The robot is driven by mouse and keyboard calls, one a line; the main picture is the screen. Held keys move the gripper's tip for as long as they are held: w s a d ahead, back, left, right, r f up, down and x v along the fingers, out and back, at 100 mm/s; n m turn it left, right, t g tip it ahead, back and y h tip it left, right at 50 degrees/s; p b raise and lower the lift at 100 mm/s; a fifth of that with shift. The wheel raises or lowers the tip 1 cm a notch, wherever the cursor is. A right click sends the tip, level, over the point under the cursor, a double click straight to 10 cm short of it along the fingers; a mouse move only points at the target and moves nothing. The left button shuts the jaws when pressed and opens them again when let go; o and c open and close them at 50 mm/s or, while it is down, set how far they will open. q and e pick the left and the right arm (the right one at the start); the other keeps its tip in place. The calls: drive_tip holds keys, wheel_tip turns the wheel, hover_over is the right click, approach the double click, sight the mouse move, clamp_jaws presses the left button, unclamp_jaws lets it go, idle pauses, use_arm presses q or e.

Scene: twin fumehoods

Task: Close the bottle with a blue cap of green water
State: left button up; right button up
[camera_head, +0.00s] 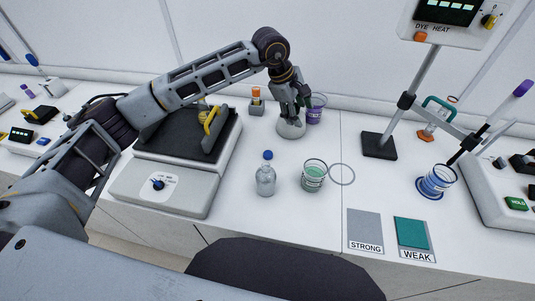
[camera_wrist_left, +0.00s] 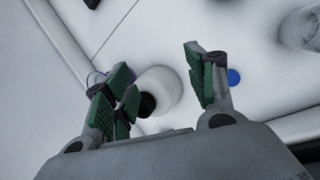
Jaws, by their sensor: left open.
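My left gripper (camera_head: 295,104) is behind both, pointing down over a whitish round vessel (camera_head: 291,131). In the left wrist view the fingers (camera_wrist_left: 160,88) are open, and the vessel (camera_wrist_left: 160,84) with a dark top shows between and beyond them. A blue disc (camera_wrist_left: 234,77) shows beside the right finger; I cannot tell what it is. My right gripper is out of view.
A purple-liquid beaker (camera_head: 315,109) stands close beside the round vessel. A hotplate device (camera_head: 160,184) lies left, under my left arm. A stand (camera_head: 379,146) and blue-liquid beaker (camera_head: 437,181) are right.

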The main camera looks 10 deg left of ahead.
use_arm(q)
drive_tip(key=s+a+f+n+g+y, duration=0.2)
drive_tip(key=s+a+n+y, duration=0.15)
drive_tip(key=a, duration=0.45)
drive_tip(key=p, duration=0.1)
hover_over(268, 153)
drive_tip(key=shift+n+y, duration=0.35)
drive_tip(key=shift+d+f, duration=0.2)
drive_tip(key=shift+f, duration=4.1)
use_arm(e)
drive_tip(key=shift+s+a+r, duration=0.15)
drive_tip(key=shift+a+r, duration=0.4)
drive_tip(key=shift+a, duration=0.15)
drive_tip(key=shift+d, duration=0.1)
use_arm(q)
drive_tip(key=shift+s+a+f+p, duration=0.15)
drive_tip(key=shift+f+p, duration=0.65)
drive_tip(key=shift+f, duration=1.8)
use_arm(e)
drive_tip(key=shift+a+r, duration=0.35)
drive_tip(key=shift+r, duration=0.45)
